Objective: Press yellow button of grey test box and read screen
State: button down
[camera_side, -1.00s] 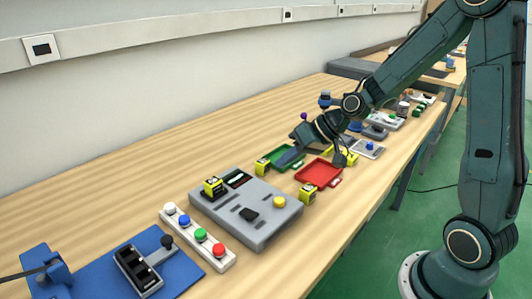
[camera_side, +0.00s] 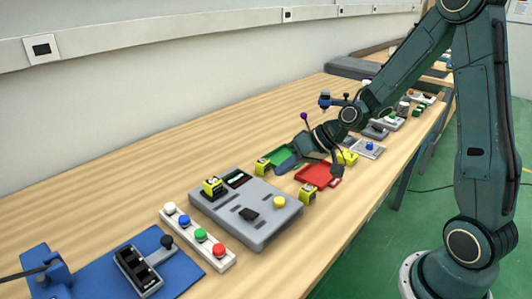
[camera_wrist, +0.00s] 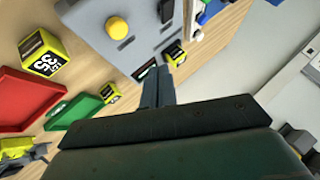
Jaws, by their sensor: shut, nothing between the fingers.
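The grey test box (camera_side: 225,215) lies on the wooden table, left of my arm in the side view. Its yellow button (camera_side: 279,201) is at its right end; the button also shows at the top of the wrist view (camera_wrist: 117,27). A small dark screen (camera_side: 237,179) is at the box's back edge, and what it reads is too small to tell. A yellow-black cube (camera_side: 213,187) stands on the box near the screen. My gripper (camera_wrist: 158,84) is shut and empty, above the table. In the side view it is beside the box, over the trays, and apart from the button.
A red tray (camera_side: 318,174) and a green tray (camera_side: 281,159) lie right of the box, with yellow-black cubes (camera_side: 308,194) (camera_side: 262,167) beside them. A white strip with several coloured buttons (camera_side: 197,236) and a blue board (camera_side: 125,275) lie to the left.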

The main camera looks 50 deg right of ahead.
aim_at(284, 200)
jog(key=shift+f, duration=3.3)
jog(key=shift+f, duration=0.9)
dwell(0.6)
jog(key=shift+r, duration=0.1)
dwell(0.4)
jog(key=shift+r, duration=0.8)
jog(key=shift+r, duration=0.15)
jog(key=shift+r, duration=2.4)
